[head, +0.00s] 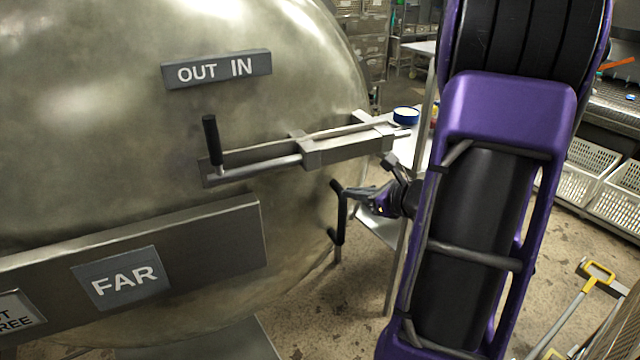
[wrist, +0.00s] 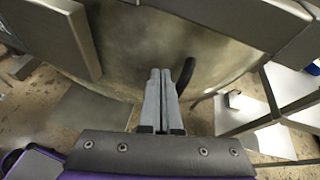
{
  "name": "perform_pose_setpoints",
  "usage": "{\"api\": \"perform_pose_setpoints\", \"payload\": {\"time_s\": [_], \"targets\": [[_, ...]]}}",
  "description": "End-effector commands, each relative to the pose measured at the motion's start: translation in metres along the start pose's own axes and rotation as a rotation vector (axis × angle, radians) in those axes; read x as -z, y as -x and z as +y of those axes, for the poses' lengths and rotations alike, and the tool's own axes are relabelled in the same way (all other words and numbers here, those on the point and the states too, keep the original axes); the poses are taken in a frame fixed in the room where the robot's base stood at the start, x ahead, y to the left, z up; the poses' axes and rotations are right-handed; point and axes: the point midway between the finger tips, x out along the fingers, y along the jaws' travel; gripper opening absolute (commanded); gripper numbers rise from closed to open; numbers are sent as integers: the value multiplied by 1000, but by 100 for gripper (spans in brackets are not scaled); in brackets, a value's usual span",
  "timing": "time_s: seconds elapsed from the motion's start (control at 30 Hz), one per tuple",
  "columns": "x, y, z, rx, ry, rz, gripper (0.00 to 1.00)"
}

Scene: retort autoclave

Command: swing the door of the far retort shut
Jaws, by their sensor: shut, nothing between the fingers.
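The far retort's door (head: 290,90) is a large domed metal disc filling the left of the head view, with a plate reading "FAR" (head: 122,281) on it. A black upright pull handle (head: 340,212) stands near its right edge; it also shows in the wrist view (wrist: 187,70). My gripper (head: 352,192) is at that handle, fingers together and holding nothing. In the wrist view its fingertips (wrist: 160,72) are just left of the handle; I cannot tell whether they touch. A sliding bolt with a black lever (head: 212,140) lies above, under an "OUT IN" plate (head: 216,69).
A metal table (head: 384,230) stands right behind the door edge, with a blue-lidded round container (head: 405,116) on it. Speckled floor between is clear.

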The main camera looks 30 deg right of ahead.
Motion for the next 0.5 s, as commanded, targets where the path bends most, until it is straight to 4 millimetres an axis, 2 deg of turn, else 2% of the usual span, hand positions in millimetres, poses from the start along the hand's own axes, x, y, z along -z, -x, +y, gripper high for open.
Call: {"api": "perform_pose_setpoints", "payload": {"time_s": [0.1, 0.27, 0.37, 0.5], "targets": [[8, 4, -15, 82, -108, -49, 0], [10, 2, -24, 125, -159, -74, 0], [9, -8, -25, 125, -160, -76, 0], [8, -34, -28, 124, -159, -76, 0]]}}
